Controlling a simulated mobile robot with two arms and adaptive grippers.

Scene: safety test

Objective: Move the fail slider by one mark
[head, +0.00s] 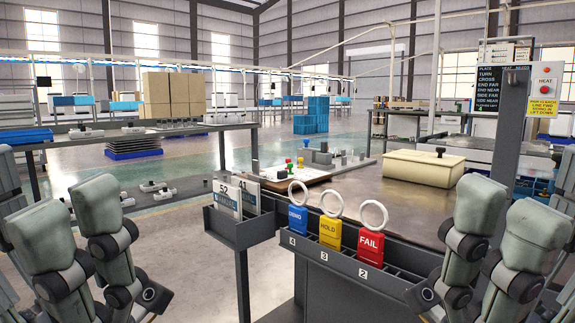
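The fail slider is a red tag marked FAIL (370,243) with a white ring on top. It stands upright in a dark slotted rack (400,287), behind the mark 2 (363,274). A yellow HOLD tag (330,233) stands to its left near mark 3, and a blue DEMO tag (297,218) near mark 4. My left gripper (74,215) is at the lower left, fingers spread, with nothing between them. My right gripper (508,215) is at the lower right, fingers spread and empty, to the right of the FAIL tag. Neither touches the tags.
A dark bin with number cards (228,200) is left of the rack. Behind the rack is a table (345,190) with a cream lidded box (423,169) and a board with coloured knobs (292,170).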

